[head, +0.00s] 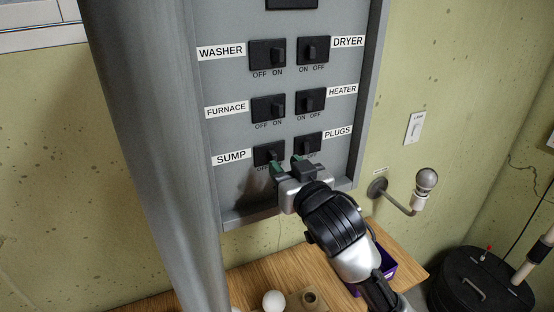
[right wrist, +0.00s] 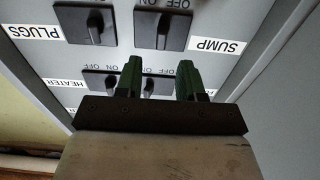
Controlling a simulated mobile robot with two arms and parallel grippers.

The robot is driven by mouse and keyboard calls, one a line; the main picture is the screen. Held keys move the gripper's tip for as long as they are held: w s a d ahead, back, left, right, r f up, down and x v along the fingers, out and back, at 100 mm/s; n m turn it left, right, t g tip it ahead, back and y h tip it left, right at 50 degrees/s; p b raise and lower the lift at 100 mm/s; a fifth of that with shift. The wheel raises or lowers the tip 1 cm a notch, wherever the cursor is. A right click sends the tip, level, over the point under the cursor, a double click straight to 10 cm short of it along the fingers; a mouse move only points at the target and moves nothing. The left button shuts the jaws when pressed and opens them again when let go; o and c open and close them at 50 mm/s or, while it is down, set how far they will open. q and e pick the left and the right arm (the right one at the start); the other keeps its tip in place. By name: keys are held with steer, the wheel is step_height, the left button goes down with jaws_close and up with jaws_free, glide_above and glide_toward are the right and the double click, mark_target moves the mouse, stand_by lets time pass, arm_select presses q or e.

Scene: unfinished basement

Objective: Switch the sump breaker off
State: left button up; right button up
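The sump breaker (head: 266,152) is the bottom left switch on the grey panel, beside its SUMP label (head: 231,158). It also shows at the top of the upside-down right wrist view (right wrist: 163,28). Its lever stands near the middle of its black plate there; which side it leans to is hard to tell. My right gripper (head: 287,165) is just below and right of the breaker, in front of the panel. In the right wrist view its green fingers (right wrist: 158,78) are apart with nothing between them. My left gripper is not in view.
The plugs breaker (head: 307,142) sits close to the right of the sump one. Furnace (head: 268,108) and heater (head: 310,99) breakers are above. A wooden table (head: 255,283) stands below, with a purple box (head: 388,262). A bulb on a bracket (head: 427,181) juts from the wall at right.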

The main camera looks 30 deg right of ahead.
mark_target(274, 156)
steer(key=shift+w+d+p, duration=0.1)
steer(key=shift+w+p, duration=0.4)
steer(key=shift+w, duration=1.75)
jaws_close()
